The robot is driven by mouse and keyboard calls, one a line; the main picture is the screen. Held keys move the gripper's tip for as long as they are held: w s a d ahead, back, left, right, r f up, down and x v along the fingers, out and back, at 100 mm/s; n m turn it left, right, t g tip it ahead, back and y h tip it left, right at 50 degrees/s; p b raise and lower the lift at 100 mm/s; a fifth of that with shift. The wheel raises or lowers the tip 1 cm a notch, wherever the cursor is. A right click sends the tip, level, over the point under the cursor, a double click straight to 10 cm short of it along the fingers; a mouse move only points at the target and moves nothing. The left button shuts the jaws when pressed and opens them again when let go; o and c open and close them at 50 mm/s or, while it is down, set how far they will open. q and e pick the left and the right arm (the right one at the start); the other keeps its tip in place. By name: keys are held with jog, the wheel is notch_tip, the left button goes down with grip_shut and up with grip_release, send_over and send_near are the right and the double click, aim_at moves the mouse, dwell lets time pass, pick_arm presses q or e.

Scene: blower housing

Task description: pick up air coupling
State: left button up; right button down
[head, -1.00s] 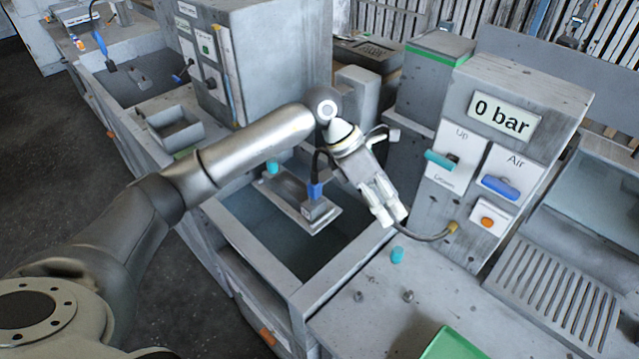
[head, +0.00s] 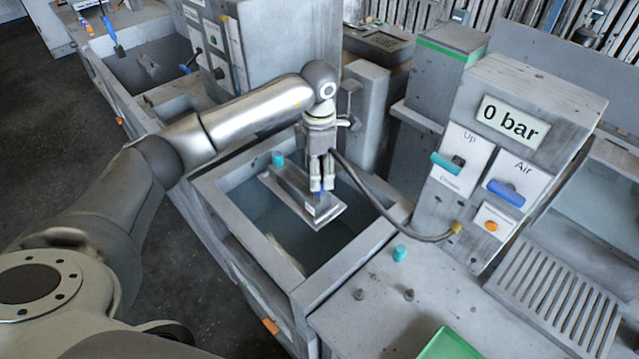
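A dark hose (head: 377,203) runs from beside the gripper to a brass fitting (head: 456,229) on the control panel. My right gripper is not in view.
The open tank (head: 230,224) has raised rims around the part. A control panel (head: 556,109) reading 0 bar stands to the right, with a teal lever and a blue lever. A teal cap (head: 399,253), small studs and a green tray (head: 450,345) sit on the front bench.

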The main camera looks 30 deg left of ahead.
pick_arm(q)
jog(key=shift+s+f+p, duration=0.1)
jog(key=shift+f+p, duration=0.2)
jog(key=shift+p, duration=0.05)
notch_tip(320, 180, down, 4)
jog(key=shift+r+p, duration=0.1)
jog(key=shift+p, duration=1)
jog(key=shift+f, duration=0.3)
grip_shut()
jog(key=shift+r, duration=0.15)
